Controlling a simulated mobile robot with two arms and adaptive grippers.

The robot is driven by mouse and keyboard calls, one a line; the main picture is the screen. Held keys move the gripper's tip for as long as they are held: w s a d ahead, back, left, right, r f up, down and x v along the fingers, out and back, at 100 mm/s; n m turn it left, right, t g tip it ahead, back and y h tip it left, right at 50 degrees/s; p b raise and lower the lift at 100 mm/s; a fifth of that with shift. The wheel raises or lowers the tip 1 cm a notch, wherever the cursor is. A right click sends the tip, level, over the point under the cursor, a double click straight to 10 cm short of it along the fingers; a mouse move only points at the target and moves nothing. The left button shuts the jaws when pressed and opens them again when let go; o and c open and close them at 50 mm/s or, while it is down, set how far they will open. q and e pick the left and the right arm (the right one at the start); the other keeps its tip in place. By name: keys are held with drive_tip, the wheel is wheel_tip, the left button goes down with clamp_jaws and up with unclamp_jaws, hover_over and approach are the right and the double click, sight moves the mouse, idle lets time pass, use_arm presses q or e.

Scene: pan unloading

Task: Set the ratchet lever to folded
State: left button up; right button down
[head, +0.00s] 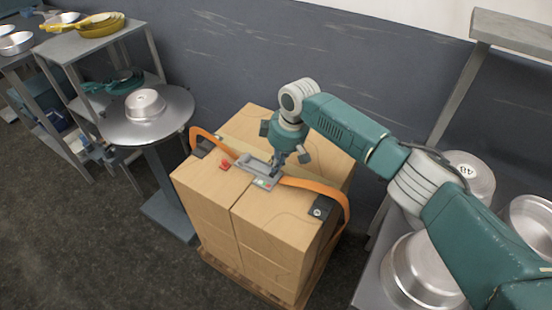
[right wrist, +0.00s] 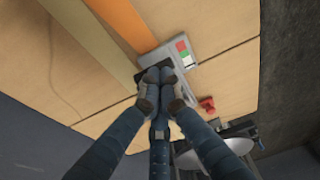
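The grey ratchet (head: 262,182) lies on top of the stacked cartons, joined to an orange strap (head: 314,186). In the right wrist view the ratchet (right wrist: 196,44) shows a red and a green mark at one end. My right gripper (head: 277,168) is over the ratchet, pointing down. In the right wrist view its fingertips (right wrist: 160,84) are drawn together at a dark part (right wrist: 150,67) of the ratchet, which may be the lever. The fingers hide much of it, so I cannot tell the lever's angle or whether it is gripped. My left gripper is out of view.
A small red piece (head: 225,166) is on the carton left of the ratchet. The cartons (head: 212,205) stand on a wooden pallet. A round table (head: 172,124) with a metal pan stands to the left. Shelves with pans are at both sides.

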drive_tip(key=shift+f, duration=0.1)
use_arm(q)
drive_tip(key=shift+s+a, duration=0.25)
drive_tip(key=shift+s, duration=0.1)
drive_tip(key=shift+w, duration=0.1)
